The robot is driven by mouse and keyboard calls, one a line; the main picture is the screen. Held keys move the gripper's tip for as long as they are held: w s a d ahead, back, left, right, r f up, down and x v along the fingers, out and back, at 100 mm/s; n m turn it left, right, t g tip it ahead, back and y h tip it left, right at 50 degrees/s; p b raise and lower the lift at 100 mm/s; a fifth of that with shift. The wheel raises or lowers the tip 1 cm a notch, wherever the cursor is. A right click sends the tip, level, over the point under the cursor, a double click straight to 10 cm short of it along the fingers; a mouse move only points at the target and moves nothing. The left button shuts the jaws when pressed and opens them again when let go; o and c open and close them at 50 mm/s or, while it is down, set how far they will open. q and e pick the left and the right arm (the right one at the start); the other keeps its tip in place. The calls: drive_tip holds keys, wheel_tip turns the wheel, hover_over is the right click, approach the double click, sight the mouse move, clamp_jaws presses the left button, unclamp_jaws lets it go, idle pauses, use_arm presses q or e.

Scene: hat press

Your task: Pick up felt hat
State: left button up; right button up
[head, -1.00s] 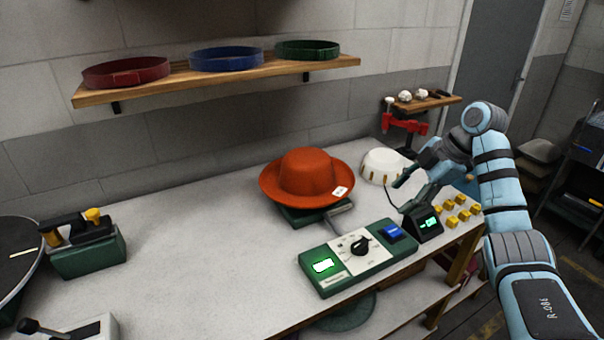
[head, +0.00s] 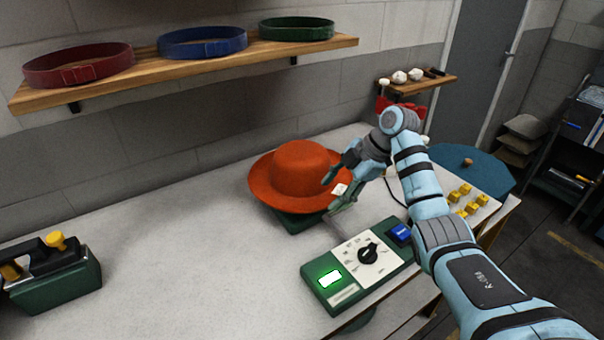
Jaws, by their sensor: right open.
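The orange-red felt hat (head: 298,168) rests brim down on a dark green stand (head: 297,222) on the worktable. A small white tag (head: 339,190) is on the right side of its brim. My right gripper (head: 333,194) is open at the hat's right edge, its fingers apart near the tag and brim. One finger appears above the brim and the other lower and nearer; I cannot tell whether they touch the felt. My left gripper is not in view.
A green control box (head: 358,262) with a dial and lit screen stands in front of the hat. Yellow pegs (head: 466,198) stand at the right. A green iron-like tool (head: 52,278) sits at the left. A shelf (head: 190,70) holds three hat bands. The table's left-middle is clear.

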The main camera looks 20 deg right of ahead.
sight(324, 204)
drive_tip(key=x, duration=0.6)
drive_tip(key=shift+d+f, duration=0.3)
clamp_jaws()
drive_tip(key=shift+r, duration=0.1)
